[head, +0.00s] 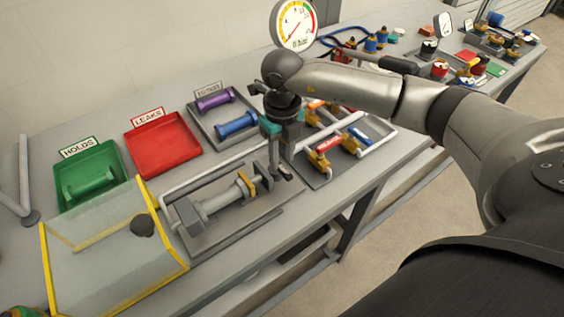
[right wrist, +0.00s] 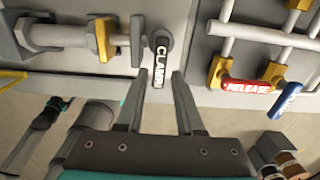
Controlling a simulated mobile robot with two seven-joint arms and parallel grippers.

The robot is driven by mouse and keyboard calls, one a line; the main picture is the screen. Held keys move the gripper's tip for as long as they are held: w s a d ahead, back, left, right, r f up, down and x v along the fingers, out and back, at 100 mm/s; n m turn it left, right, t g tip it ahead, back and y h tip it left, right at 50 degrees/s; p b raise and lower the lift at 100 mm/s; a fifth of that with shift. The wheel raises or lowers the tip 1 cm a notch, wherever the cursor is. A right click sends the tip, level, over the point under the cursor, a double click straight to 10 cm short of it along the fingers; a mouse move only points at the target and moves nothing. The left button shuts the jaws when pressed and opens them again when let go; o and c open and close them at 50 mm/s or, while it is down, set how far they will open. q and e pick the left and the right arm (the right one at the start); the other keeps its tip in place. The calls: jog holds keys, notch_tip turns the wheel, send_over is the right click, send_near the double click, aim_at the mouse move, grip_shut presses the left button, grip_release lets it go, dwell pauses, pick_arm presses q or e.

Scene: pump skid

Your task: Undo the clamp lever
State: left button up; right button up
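The clamp lever (right wrist: 162,58) is a dark lever with a white CLAMP label in the right wrist view. It runs from a round pivot down towards my gripper. My right gripper (right wrist: 160,78) is open, with one finger on each side of the lever's lower end and a gap showing around it. In the head view my right gripper (head: 281,158) points down at the right end of the test fixture (head: 215,202), which holds a grey cylinder with a brass ring. The lever is largely hidden behind the gripper there. My left gripper is not in view.
Right of the lever, a pipe panel carries a red RELEASE handle (right wrist: 247,87) and a blue handle (right wrist: 288,99). A clear yellow-edged guard (head: 110,255) stands left of the fixture. Green (head: 65,200), red (head: 187,153) and grey (head: 205,138) trays lie behind.

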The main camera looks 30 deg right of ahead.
aim_at(281, 171)
jog(key=shift+f, duration=1.35)
jog(key=shift+c, duration=0.3)
grip_shut()
